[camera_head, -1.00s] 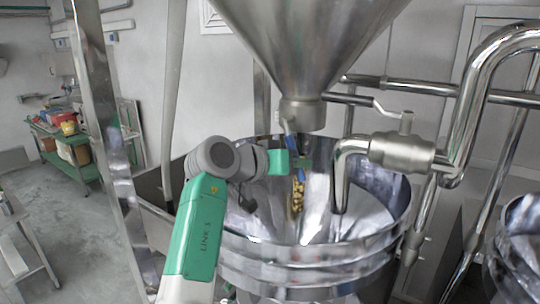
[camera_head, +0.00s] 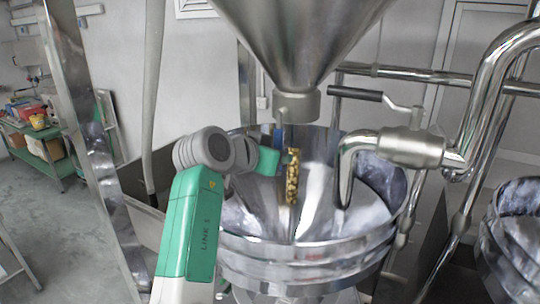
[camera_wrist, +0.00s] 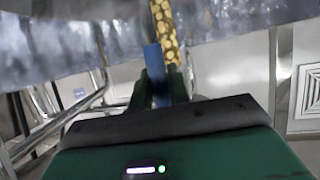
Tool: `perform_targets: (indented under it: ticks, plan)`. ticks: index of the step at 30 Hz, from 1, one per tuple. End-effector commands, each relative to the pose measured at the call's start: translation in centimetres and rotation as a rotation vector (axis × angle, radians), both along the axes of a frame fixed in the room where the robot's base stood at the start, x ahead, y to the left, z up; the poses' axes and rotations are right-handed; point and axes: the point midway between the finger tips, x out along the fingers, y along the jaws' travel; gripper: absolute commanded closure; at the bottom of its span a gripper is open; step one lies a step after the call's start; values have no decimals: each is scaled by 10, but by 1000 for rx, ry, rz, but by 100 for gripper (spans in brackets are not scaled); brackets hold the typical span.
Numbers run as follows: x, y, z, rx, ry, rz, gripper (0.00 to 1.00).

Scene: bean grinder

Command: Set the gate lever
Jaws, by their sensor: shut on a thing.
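The gate lever is a blue bar (camera_head: 279,136) just below the outlet (camera_head: 297,105) of the steel hopper. In the wrist view the blue bar (camera_wrist: 155,65) stands between the two dark fingers of my gripper (camera_wrist: 159,82), which is shut on it. In the head view my green gripper (camera_head: 270,160) reaches in from the left, under the outlet; its fingertips are hard to make out. A stream of yellow-brown beans (camera_head: 292,178) falls just right of it. The beans (camera_wrist: 166,30) also show beside the bar in the wrist view.
A round steel bowl (camera_head: 310,249) lies below the outlet. A bent steel pipe with a valve (camera_head: 410,147) and a dark-handled lever (camera_head: 355,93) stands close on the right. A steel post (camera_head: 70,120) rises on the left.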

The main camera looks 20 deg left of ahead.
Motion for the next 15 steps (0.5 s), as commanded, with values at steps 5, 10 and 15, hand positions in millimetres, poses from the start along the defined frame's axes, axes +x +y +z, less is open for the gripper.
perform_targets:
  ticks: [5, 10, 15]
  plan:
    - [0, 2, 0, 4, 0, 3, 100]
    - [0, 2, 0, 3, 0, 3, 63]
    - [0, 1, 0, 1, 1, 2, 60]
